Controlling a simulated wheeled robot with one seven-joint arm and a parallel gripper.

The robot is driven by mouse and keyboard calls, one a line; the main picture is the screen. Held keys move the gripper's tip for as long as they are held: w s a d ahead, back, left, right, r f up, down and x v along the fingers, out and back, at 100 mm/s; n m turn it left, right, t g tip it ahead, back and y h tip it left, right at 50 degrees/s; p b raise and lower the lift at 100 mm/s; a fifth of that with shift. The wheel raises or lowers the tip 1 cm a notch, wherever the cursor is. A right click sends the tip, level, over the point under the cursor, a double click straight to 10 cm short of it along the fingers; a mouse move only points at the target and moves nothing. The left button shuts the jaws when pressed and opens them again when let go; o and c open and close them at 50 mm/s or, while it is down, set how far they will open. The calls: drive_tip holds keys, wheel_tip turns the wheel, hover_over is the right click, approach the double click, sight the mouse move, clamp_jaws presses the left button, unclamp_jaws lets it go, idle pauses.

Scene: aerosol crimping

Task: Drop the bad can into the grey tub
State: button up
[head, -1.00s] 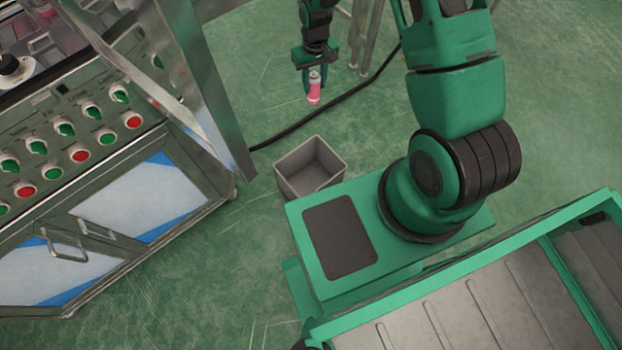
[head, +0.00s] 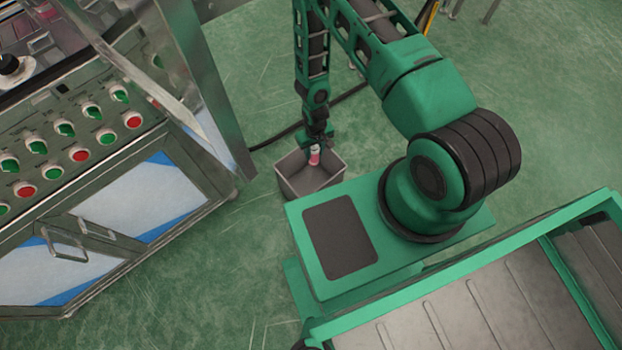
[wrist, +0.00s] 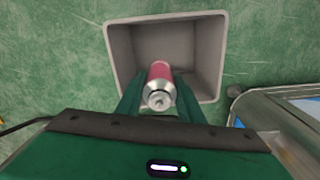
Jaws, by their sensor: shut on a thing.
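The bad can (head: 315,157) is small and pink-red with a silver top. My gripper (head: 318,148) is shut on it and holds it upright over the grey tub (head: 290,186). In the wrist view the can (wrist: 160,75) sits between the two green fingers of my gripper (wrist: 160,98), its metal top toward the camera. The open grey tub (wrist: 208,60) lies behind and below it there, its floor bare where it shows. The near part of the tub is hidden by my gripper. How far the can is below the rim is hard to tell.
A machine with a panel of green and red knobs (head: 65,128) stands at the left, its metal post (head: 215,90) close to the tub. A black cable (head: 262,144) runs on the green floor behind the tub. Open floor (head: 220,260) lies in front.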

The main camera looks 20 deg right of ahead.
drive_tip(key=shift+f, duration=2.65)
drive_tip(key=o, duration=1.1)
drive_tip(key=shift+o, duration=0.2)
drive_tip(key=shift+r, duration=0.15)
wheel_tip(320, 180, up, 10)
drive_tip(key=shift+r, duration=0.25)
drive_tip(key=shift+w, duration=0.1)
